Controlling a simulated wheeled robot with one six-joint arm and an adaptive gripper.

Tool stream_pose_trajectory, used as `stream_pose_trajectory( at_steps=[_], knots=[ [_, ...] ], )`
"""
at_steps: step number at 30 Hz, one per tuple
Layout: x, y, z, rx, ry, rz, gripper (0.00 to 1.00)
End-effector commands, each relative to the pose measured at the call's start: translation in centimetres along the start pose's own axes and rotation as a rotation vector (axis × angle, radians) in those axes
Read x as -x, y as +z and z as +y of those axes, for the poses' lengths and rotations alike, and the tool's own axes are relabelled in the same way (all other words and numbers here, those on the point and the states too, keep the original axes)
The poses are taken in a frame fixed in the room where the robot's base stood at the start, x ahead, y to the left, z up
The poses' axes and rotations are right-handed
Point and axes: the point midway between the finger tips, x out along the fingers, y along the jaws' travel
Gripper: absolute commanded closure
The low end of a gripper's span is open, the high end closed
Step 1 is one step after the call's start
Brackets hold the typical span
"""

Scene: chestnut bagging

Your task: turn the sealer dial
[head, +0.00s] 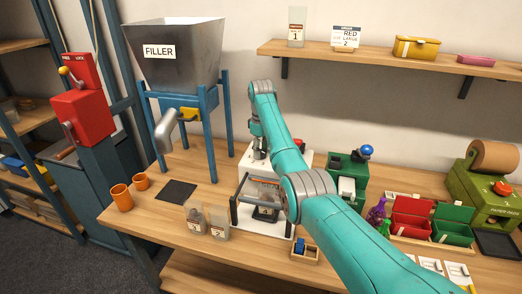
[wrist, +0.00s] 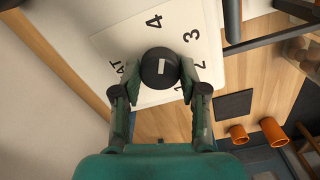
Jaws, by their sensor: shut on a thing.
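The sealer (head: 275,170) is a white-topped machine on the workbench, partly hidden behind my teal arm in the head view. Its white dial face (wrist: 118,42) shows in the wrist view with the marks 4, 3, 2, 1 and a partly covered word ending in "AT". My gripper (wrist: 158,84) is shut on the dial, one finger on each side. In the head view the dial and fingertips are hard to make out.
The filler hopper (head: 178,55) on blue legs stands left of the sealer. Two orange cups (head: 121,197) and a dark mat (head: 176,192) lie at the bench's left. Two labelled bags (head: 205,221) stand in front. A green device (head: 347,175) stands close on the right.

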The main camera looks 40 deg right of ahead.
Motion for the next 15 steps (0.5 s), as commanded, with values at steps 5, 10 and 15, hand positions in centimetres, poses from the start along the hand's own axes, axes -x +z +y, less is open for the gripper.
stream_pose_trajectory(
  at_steps=[5, 10, 15],
  knots=[
    [-0.05, 0.02, -0.01, 0.103, -0.001, -0.001, 0.92],
    [-0.05, 0.02, -0.01, 0.169, -0.001, -0.001, 0.92],
    [-0.05, 0.02, -0.01, 0.202, -0.001, -0.001, 0.92]
  ],
)
